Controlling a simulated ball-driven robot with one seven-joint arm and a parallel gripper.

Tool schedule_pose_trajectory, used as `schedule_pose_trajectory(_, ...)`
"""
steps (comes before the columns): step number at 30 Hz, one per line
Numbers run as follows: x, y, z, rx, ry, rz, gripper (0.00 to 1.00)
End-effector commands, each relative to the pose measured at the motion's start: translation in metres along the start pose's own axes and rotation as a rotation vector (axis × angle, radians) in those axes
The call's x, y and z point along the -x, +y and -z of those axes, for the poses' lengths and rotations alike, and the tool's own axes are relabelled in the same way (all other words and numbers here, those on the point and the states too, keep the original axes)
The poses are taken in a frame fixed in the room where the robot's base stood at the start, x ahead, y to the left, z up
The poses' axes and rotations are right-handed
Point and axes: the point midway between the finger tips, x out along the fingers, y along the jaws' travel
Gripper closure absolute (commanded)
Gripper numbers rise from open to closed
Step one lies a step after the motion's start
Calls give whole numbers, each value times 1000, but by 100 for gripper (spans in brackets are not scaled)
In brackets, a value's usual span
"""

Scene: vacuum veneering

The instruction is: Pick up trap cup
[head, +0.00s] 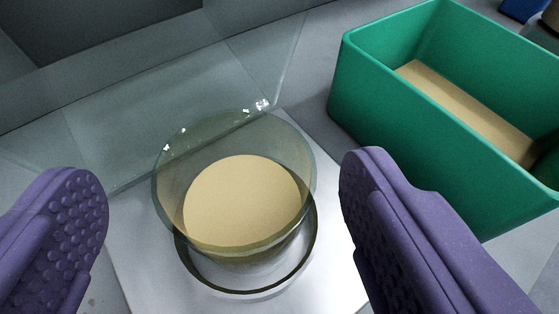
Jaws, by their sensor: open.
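The trap cup (245,205) looks like a clear round cup with a tan disc or contents showing inside it. It sits on a white surface in the middle of the head view. My gripper (225,195) is open, with one purple padded finger to the left of the cup and the other to the right. Both fingers are apart from the cup, with gaps showing on each side. The cup's lower part shows through its clear wall.
A green bin (440,165) with a tan piece (465,105) inside stands close on the right, behind the right finger. A clear pane (150,120) slants behind the cup. A blue object (522,9) shows at the top right corner.

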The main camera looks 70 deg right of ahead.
Motion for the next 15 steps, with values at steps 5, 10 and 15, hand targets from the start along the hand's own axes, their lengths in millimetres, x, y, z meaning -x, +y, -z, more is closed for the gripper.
schedule_pose_trajectory(5,-30,4,-6,-2,-1,-1,15)
schedule_pose_trajectory(10,-52,4,-4,-3,-3,1,15)
schedule_pose_trajectory(15,-56,4,-2,-1,-3,3,15)
